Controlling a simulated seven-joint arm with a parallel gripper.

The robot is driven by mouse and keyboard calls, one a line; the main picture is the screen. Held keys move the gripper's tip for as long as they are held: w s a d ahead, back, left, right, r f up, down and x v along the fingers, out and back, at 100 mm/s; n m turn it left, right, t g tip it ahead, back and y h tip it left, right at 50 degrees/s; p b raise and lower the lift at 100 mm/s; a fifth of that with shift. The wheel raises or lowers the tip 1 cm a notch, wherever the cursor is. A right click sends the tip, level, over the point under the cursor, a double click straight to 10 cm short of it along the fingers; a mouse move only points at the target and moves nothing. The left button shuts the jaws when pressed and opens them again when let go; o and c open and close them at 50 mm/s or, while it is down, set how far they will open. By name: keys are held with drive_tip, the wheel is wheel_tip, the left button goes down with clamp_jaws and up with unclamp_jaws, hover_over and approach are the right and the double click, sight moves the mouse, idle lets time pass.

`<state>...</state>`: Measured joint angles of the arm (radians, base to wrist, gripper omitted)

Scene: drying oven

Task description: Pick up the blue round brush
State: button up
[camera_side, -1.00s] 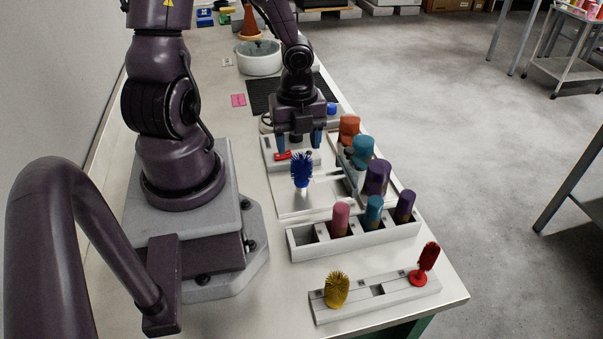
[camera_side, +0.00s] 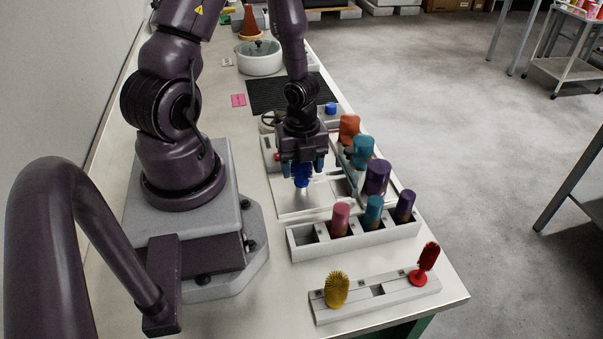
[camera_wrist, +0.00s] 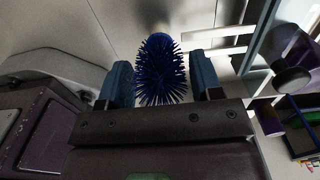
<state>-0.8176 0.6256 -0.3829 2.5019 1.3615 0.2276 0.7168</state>
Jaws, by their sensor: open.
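The blue round brush (camera_side: 301,181) stands upright on the white plate, its bristle head up and partly hidden by my gripper in the side view. My gripper (camera_side: 302,168) points down over it with the jaws open. In the wrist view the brush's dark blue bristles (camera_wrist: 161,72) lie between the two blue fingers (camera_wrist: 160,84). I cannot tell whether the bristles touch a finger.
A grey rack holds pink (camera_side: 340,219), teal (camera_side: 374,211) and purple (camera_side: 405,206) cylinders in front. Nearer is a holder (camera_side: 353,303) with a yellow brush (camera_side: 336,289) and a red brush (camera_side: 427,262). Orange (camera_side: 349,128), teal (camera_side: 362,151) and purple (camera_side: 378,177) rounded objects stand close on the right.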

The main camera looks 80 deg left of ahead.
drive_tip(key=shift+f, duration=0.2)
drive_tip(key=c, duration=1)
drive_tip(key=shift+r, duration=0.2)
